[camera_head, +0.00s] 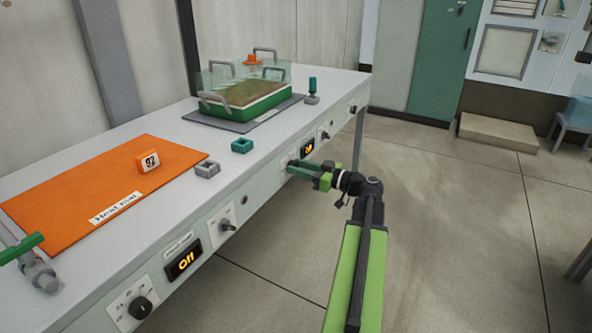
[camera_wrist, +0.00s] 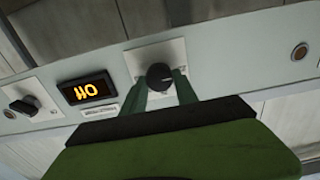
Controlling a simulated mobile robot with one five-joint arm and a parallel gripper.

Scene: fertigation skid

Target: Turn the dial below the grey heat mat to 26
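The grey heat mat (camera_head: 228,127) lies at the far part of the bench, under a green tray with a clear cover. A black round dial (camera_wrist: 159,76) on a pale plate is on the bench front; the wrist view shows it upside down. My gripper (camera_head: 291,167) reaches the bench front beside this plate. In the wrist view my gripper (camera_wrist: 160,82) has its green fingers apart, one on each side of the dial. I cannot see clear contact. The small display (camera_wrist: 88,91) beside the dial reads Off upside down; it also shows in the head view (camera_head: 308,148).
An orange heat mat (camera_head: 85,205) lies on the near bench, with its own Off display (camera_head: 183,261) and dial (camera_head: 139,307) below. Switches sit along the front, one (camera_wrist: 24,106) beside the display.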

